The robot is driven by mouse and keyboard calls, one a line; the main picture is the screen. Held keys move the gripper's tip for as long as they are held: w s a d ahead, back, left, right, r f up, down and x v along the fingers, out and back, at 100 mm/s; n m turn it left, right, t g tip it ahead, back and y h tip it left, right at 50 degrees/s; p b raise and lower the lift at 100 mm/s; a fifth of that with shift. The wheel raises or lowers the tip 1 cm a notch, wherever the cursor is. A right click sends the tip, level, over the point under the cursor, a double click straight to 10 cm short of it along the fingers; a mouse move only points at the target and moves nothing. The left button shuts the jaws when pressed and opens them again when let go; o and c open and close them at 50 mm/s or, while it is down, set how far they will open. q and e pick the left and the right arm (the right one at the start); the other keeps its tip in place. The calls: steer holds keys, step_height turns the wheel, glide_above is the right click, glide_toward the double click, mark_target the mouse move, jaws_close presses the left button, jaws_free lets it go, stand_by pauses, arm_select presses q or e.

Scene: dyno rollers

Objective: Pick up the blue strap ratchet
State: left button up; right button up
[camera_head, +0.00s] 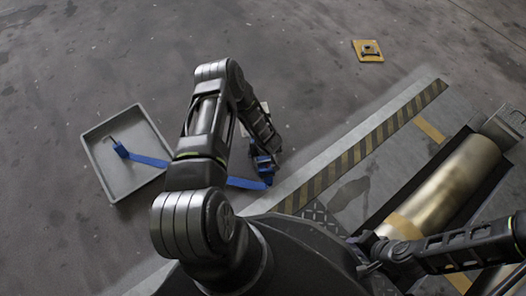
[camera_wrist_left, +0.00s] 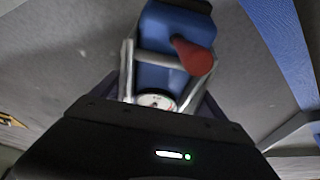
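The blue strap ratchet (camera_head: 265,168) lies on the grey floor in the middle of the head view, with a blue strap (camera_head: 243,183) running left from it. In the left wrist view the ratchet's blue body (camera_wrist_left: 162,75) fills the space ahead of my left gripper (camera_wrist_left: 160,82), with a red knob and grey metal bars. The left gripper's dark fingers lie on both sides of it; whether they press on it is unclear. In the head view my left forearm hides part of the ratchet and strap. My right gripper (camera_head: 361,254) is open and empty beside the roller bed.
A grey tray (camera_head: 103,170) at left holds the strap's other end, with a hook. At right are a striped edge (camera_head: 365,146) and a metal roller (camera_head: 455,180). A yellow plate (camera_head: 367,57) lies at the top right.

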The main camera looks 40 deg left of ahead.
arm_select(q)
jaws_close()
stand_by(0.8)
